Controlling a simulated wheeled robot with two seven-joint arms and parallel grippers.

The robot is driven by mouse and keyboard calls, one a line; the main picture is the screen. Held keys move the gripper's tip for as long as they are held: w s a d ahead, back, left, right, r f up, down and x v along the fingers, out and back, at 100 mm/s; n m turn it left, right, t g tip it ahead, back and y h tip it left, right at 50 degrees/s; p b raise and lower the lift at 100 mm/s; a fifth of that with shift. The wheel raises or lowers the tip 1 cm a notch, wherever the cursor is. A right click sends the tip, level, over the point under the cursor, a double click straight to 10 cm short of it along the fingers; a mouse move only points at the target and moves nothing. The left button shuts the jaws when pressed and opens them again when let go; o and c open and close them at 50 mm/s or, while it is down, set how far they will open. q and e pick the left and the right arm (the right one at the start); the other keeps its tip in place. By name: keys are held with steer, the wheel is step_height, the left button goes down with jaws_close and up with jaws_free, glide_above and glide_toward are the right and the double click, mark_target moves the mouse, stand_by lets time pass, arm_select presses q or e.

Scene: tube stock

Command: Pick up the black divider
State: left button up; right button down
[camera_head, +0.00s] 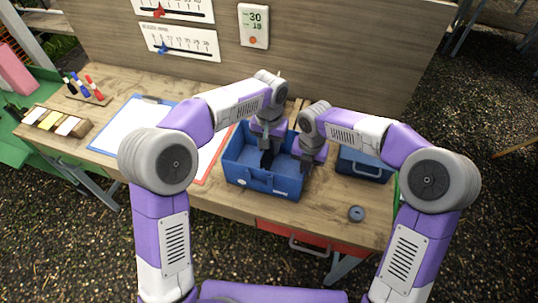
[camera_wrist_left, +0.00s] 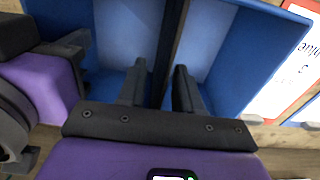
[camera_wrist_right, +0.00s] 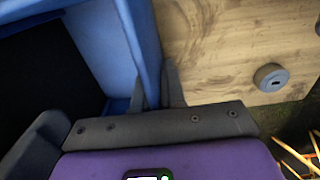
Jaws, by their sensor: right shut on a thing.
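The black divider (camera_wrist_left: 172,40) stands upright across the inside of the blue box (camera_head: 262,181), with a blue compartment on each side. My left gripper (camera_wrist_left: 160,75) reaches down into the box with its fingers apart, one on each side of the divider's line. I cannot tell whether either finger touches it. In the head view the left gripper (camera_head: 267,160) hides most of the divider. My right gripper (camera_wrist_right: 155,88) is shut on the box's right wall (camera_wrist_right: 144,35), one finger inside and one outside. A broad black face of the divider (camera_wrist_right: 40,95) shows in the right wrist view.
A blue case (camera_head: 362,167) with a handle stands right of the box. Clipboards (camera_head: 140,128) lie left of the box. A back panel (camera_head: 330,60) rises behind the table. The front right tabletop is mostly clear.

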arm_select(q)
step_height(320, 180, down, 2)
steer(key=shift+f, duration=0.15)
jaws_close()
stand_by(0.3)
step_height(320, 180, up, 18)
stand_by(0.5)
arm_select(e)
steer(key=c, duration=1.1)
jaws_free()
steer(key=shift+c, duration=0.2)
step_height(320, 180, up, 12)
steer(key=shift+r, duration=0.1)
